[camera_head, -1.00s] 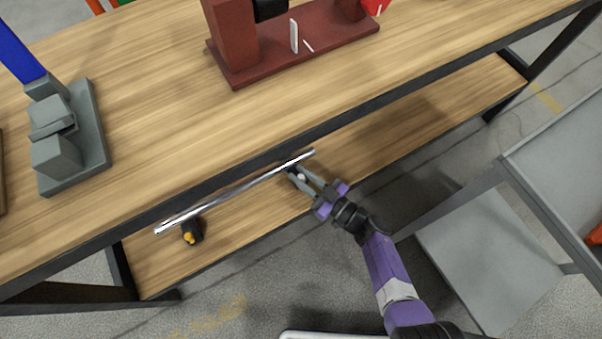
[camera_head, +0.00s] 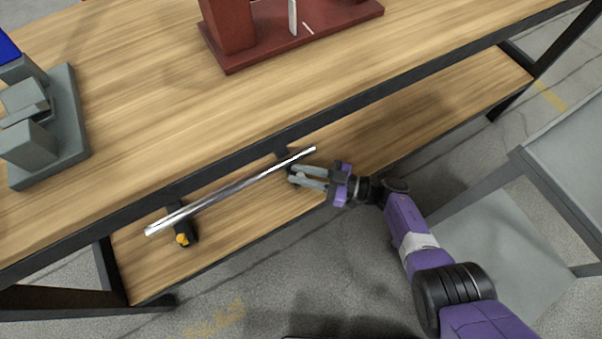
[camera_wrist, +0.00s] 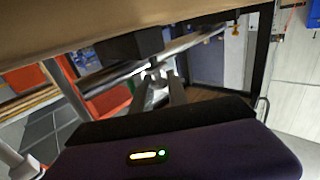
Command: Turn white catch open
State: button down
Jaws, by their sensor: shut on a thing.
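The white catch (camera_head: 300,176) is small and sits under the right-hand bracket of a metal rod, just below the table's front edge. My gripper (camera_head: 296,177) reaches in from the right and is shut on it. In the wrist view the white catch (camera_wrist: 153,74) shows between the fingertips of my gripper (camera_wrist: 158,84), close under a dark block. The fingers hide much of the catch, so I cannot tell its exact angle.
The metal rod (camera_head: 235,190) runs along the table's front edge, close above my fingers. A yellow catch (camera_head: 183,240) hangs under its left end. A lower wooden shelf (camera_head: 420,110) lies beneath. A red jack (camera_head: 300,32) and grey jack (camera_head: 62,125) stand on top.

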aim_at(301, 174)
jog(key=c, duration=1.3)
grip_release()
jog(key=shift+c, duration=0.2)
notch_tip(301, 174, up, 20)
jog(key=p, duration=1.5)
